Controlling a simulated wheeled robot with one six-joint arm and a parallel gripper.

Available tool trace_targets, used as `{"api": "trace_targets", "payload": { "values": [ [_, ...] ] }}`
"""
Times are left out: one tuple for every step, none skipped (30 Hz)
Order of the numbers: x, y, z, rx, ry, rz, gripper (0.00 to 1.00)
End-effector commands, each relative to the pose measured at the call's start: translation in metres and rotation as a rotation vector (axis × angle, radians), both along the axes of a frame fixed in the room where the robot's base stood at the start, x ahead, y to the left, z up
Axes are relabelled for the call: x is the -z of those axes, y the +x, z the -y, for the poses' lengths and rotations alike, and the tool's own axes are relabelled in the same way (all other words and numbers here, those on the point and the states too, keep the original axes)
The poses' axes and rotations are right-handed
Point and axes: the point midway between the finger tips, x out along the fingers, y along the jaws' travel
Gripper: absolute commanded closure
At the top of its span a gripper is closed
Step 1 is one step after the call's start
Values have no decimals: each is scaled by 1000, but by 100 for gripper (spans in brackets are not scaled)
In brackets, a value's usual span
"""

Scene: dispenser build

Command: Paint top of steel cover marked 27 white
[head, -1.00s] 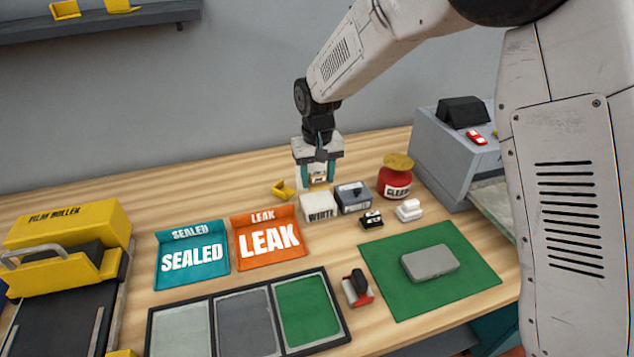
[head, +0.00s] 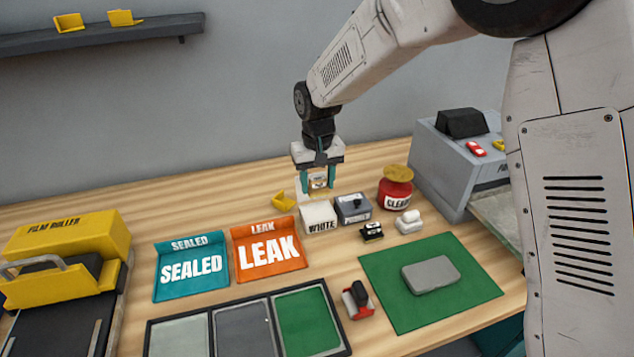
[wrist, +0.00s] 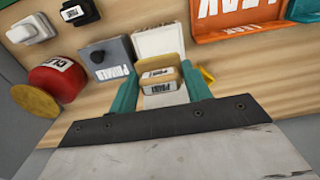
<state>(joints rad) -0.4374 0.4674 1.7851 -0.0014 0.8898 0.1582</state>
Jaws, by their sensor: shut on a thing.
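A grey rounded steel cover (head: 430,274) lies flat on the green mat (head: 385,315); I can read no number on it. A white box marked WHITE (head: 320,217) stands on the bench; it also shows in the wrist view (wrist: 158,40). My gripper (head: 318,184) is above the bench just behind the white box. In the wrist view its teal fingers (wrist: 158,85) are shut on a small tan block (wrist: 170,66) with pale labels. The label wording is too small to read surely. The block's sides are partly hidden by the fingers.
The grey PRIMER box (head: 353,208) and red CLEAR jar (head: 396,192) stand right of the white box. A small black block (head: 372,232), white piece (head: 409,222) and yellow piece (head: 283,202) lie nearby. SEALED (head: 192,267) and LEAK (head: 268,250) trays are left.

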Motion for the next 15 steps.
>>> {"api": "trace_targets", "payload": {
  "values": [
    [4,0,0,0,-1,-2,72],
    [7,0,0,0,0,-1,72],
    [10,0,0,0,0,-1,72],
    [13,0,0,0,0,-1,72],
    [16,0,0,0,-1,-2,72],
    [21,-1,0,0,-1,-2,72],
    [24,0,0,0,-1,-2,72],
    [28,-1,0,0,-1,-2,72],
    [32,-1,0,0,-1,-2,72],
    [35,-1,0,0,-1,-3,72],
    [38,-1,0,0,-1,-2,72],
    [41,-1,0,0,0,-1,72],
    [44,-1,0,0,0,-1,72],
    [46,-1,0,0,-1,-2,72],
    [49,-1,0,0,-1,-2,72]
  ]
}}
